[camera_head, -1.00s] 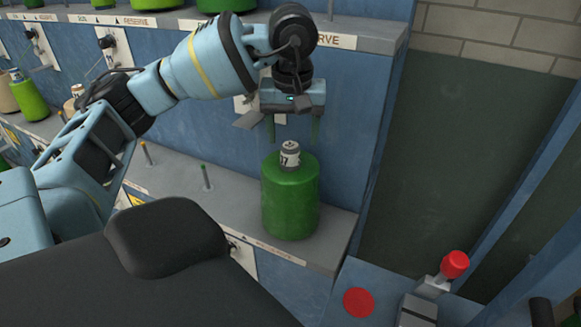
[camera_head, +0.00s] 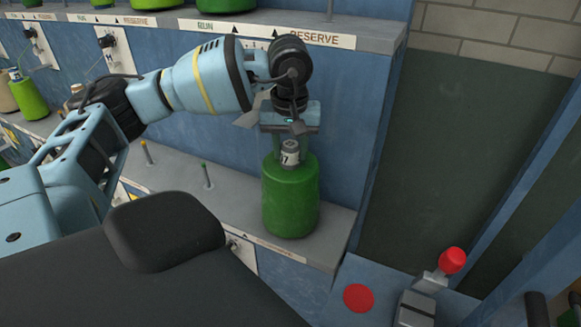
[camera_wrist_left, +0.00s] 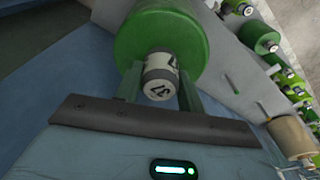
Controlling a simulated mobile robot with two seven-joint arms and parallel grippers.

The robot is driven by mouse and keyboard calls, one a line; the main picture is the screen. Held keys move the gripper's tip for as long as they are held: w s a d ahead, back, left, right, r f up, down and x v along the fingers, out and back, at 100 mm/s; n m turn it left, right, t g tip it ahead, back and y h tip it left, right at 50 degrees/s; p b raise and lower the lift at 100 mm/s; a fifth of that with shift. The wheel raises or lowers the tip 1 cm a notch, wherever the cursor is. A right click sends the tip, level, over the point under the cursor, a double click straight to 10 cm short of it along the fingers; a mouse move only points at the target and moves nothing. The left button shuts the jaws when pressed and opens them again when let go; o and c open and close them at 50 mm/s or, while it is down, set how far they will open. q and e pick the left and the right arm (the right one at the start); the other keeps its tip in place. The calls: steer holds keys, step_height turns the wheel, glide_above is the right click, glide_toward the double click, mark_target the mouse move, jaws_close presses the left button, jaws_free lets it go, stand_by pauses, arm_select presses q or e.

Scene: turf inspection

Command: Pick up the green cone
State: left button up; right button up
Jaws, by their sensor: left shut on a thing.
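The green cone (camera_head: 290,200) stands upright on the grey lower shelf, near its right end. It is a thick green body of yarn with a pale, numbered core top (camera_head: 290,152) sticking up. My left gripper (camera_head: 290,150) comes down from above, and its green fingers are shut on the core top, one on each side. In the left wrist view the cone (camera_wrist_left: 160,35) is at the top, with its core (camera_wrist_left: 160,78) between the two fingers. The cone's base still rests on the shelf. My right gripper is not in view.
The grey lower shelf (camera_head: 180,180) has thin pegs (camera_head: 207,175) left of the cone. An upper shelf (camera_head: 375,38) with more green cones (camera_head: 157,3) hangs above. A red knob (camera_head: 452,261) and a red disc (camera_head: 358,298) are at lower right. A blue panel stands behind the cone.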

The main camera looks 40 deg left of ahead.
arm_select(q)
jaws_close()
